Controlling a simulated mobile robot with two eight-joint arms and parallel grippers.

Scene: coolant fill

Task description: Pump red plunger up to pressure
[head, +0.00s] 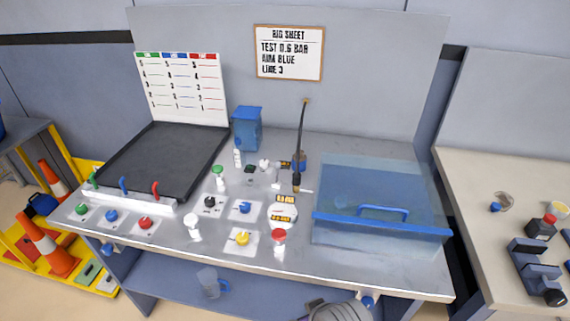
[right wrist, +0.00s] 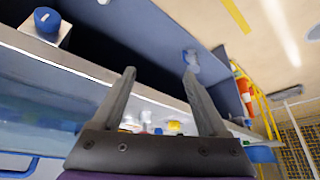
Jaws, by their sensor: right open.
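The red plunger (head: 278,236) is a red cap on a short pale body near the front edge of the bench, right of the yellow knob (head: 243,239). Nothing touches it in the head view. My right gripper (right wrist: 158,74) shows in the right wrist view with its two fingers apart and nothing between them. In that tilted view the bench edge and small coloured fittings lie behind the fingers, too small to tell the plunger apart. A grey rounded part at the bottom of the head view seems to be my right arm. My left gripper is not in view.
A clear blue tank (head: 380,234) with a handle stands right of the plunger. A round gauge-like disc (head: 283,214) and a blue knob (head: 244,207) sit behind it. A black tray (head: 160,160) fills the left. A jug (head: 210,283) stands on the lower shelf.

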